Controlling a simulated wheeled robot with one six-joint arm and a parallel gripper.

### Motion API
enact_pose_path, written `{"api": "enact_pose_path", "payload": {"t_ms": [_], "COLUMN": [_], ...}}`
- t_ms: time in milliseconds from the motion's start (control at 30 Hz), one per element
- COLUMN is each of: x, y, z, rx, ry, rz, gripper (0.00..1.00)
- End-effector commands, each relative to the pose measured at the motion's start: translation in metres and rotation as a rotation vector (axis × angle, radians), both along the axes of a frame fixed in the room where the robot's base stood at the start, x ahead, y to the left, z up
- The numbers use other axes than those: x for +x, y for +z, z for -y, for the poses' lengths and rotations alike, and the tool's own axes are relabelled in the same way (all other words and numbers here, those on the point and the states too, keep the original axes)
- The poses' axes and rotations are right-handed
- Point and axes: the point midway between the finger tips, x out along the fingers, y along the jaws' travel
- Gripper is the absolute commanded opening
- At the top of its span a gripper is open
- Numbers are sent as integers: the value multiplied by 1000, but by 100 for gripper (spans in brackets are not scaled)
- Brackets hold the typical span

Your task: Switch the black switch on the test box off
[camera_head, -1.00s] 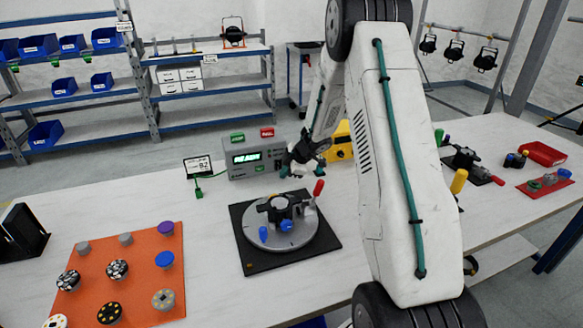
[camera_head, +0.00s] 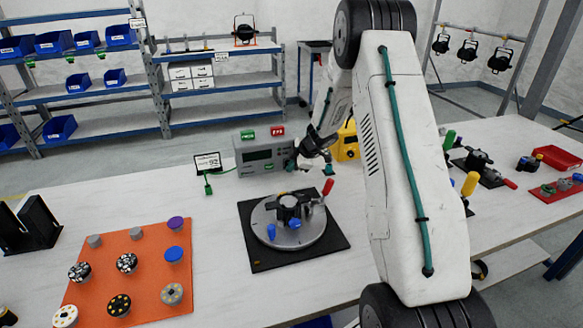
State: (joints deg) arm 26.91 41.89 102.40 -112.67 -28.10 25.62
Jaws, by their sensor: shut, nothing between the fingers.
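The grey test box (camera_head: 262,152) stands at the back of the white table. Its display (camera_head: 257,155) is dark. I cannot make out the black switch; my gripper and wrist cover the right end of the box's front. My gripper (camera_head: 294,163) is at that right end, its fingers close to the front face. It looks shut and holds nothing. Whether it touches the box I cannot tell.
A round fixture (camera_head: 288,232) with a red-handled clamp stands on a black plate in front of the box. An orange mat (camera_head: 140,290) with several knobs lies left. A label stand (camera_head: 208,163) is beside the box, and a yellow object (camera_head: 346,145) is right of my gripper.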

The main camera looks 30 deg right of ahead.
Motion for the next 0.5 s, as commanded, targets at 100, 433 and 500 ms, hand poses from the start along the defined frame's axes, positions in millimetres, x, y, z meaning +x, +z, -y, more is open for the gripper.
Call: {"api": "enact_pose_path", "payload": {"t_ms": [100,433,500], "x": [0,0,0], "y": [3,16,17], "z": [0,0,0], "rx": [-1,-1,-1], "ry": [1,1,0], "rz": [0,1,1], "gripper": [0,0,0]}}
